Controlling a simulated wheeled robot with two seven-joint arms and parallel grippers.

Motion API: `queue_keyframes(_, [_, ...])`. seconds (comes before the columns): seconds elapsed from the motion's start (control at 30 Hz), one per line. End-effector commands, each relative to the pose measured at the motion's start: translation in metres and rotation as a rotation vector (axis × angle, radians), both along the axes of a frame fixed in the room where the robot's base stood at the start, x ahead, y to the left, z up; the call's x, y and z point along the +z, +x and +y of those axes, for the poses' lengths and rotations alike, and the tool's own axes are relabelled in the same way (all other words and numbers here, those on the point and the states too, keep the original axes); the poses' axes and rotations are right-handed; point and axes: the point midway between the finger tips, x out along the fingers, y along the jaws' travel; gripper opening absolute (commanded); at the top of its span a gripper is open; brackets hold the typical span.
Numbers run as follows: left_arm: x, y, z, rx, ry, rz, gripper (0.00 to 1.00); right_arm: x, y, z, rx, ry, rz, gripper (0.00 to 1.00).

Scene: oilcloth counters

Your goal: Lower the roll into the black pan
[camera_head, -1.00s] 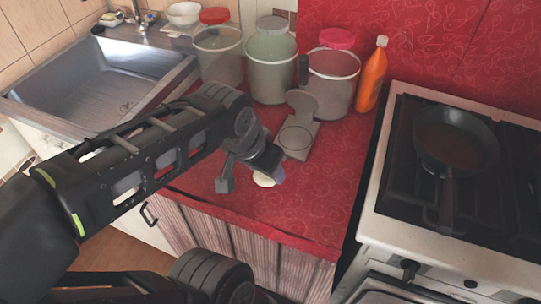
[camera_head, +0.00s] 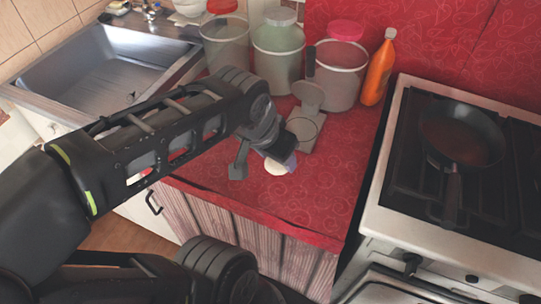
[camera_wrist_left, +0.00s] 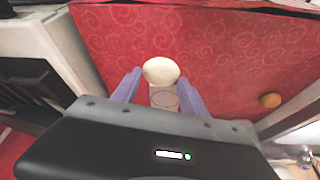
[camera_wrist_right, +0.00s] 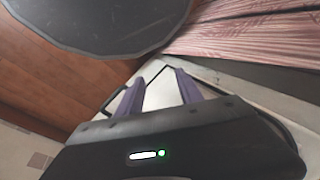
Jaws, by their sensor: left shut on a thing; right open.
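The black pan (camera_head: 459,134) sits on the stove at the right of the head view, its handle pointing toward me. My left gripper (camera_head: 277,160) is low over the red counter, left of the stove. It is shut on a pale, rounded roll (camera_head: 275,169). In the left wrist view the roll (camera_wrist_left: 160,70) lies between the fingertips (camera_wrist_left: 160,76); a faint round outline shows just below it. The gap between roll and counter cannot be judged. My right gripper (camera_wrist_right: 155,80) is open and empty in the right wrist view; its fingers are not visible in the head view.
A grey scale-like item (camera_head: 305,128) stands just behind my left gripper. Several lidded tubs and an orange bottle (camera_head: 379,70) line the back wall. A small brown round thing (camera_wrist_left: 270,100) lies on the counter. The sink (camera_head: 95,65) is at left.

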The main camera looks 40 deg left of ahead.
Motion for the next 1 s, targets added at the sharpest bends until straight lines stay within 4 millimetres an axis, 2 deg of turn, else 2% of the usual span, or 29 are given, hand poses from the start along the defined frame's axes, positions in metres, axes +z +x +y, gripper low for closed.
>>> queue_keyframes(0.27, [0.031,0.031,-0.028,-0.004,0.000,0.001,0.06,0.018,0.000,0.000,-0.001,0.000,0.000,0.43])
queue_keyframes(1.0, [0.106,0.137,-0.122,-0.005,-0.003,0.004,0.06,0.052,0.000,0.000,-0.001,0.001,0.001,0.43])
